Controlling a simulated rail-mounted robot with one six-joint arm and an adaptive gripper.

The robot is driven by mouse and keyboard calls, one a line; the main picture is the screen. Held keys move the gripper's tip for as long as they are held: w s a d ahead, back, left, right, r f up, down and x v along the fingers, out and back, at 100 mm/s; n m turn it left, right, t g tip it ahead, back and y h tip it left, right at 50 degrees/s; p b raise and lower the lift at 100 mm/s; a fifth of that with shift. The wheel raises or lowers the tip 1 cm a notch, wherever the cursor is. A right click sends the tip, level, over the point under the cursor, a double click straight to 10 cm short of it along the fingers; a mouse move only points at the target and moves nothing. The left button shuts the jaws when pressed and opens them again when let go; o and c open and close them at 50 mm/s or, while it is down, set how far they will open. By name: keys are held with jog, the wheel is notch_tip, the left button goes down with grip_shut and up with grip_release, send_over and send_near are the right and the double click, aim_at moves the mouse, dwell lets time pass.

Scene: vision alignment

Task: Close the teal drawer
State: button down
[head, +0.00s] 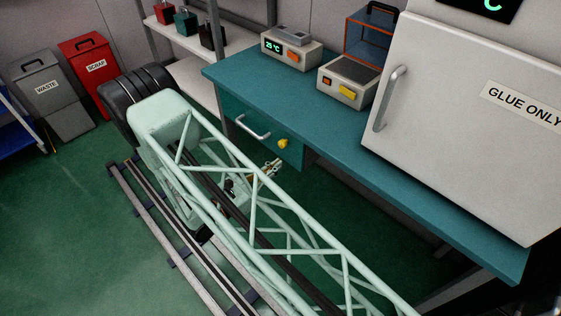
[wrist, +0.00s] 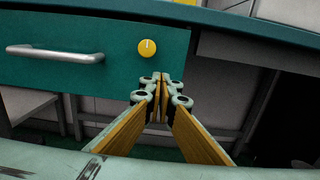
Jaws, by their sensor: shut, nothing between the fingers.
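The teal drawer (head: 258,137) is in the front of the teal bench, below its top, at the bench's left end. It has a silver bar handle (head: 251,128) and a yellow knob (head: 283,143) to the right of the handle. In the wrist view the drawer front (wrist: 115,70) fills the upper left, with the handle (wrist: 55,54) at left and the knob (wrist: 147,47) near the middle. My gripper (wrist: 163,82) is shut and empty, its tips just below and right of the knob. I cannot tell whether the tips touch the drawer front. In the head view my gripper (head: 272,167) is partly behind my arm.
The teal bench top (head: 340,130) overhangs the drawer and holds two small devices. A large white door (head: 470,120) marked GLUE ONLY stands at the right. A grey WASTE bin (head: 50,90) and a red SCRAP bin (head: 88,68) stand at the far left. Green floor lies open at lower left.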

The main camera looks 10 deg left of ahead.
jog(key=p+v, duration=0.1)
jog(key=v, duration=0.6)
jog(key=shift+s+a, duration=0.2)
jog(key=shift+s, duration=0.1)
dwell(0.5)
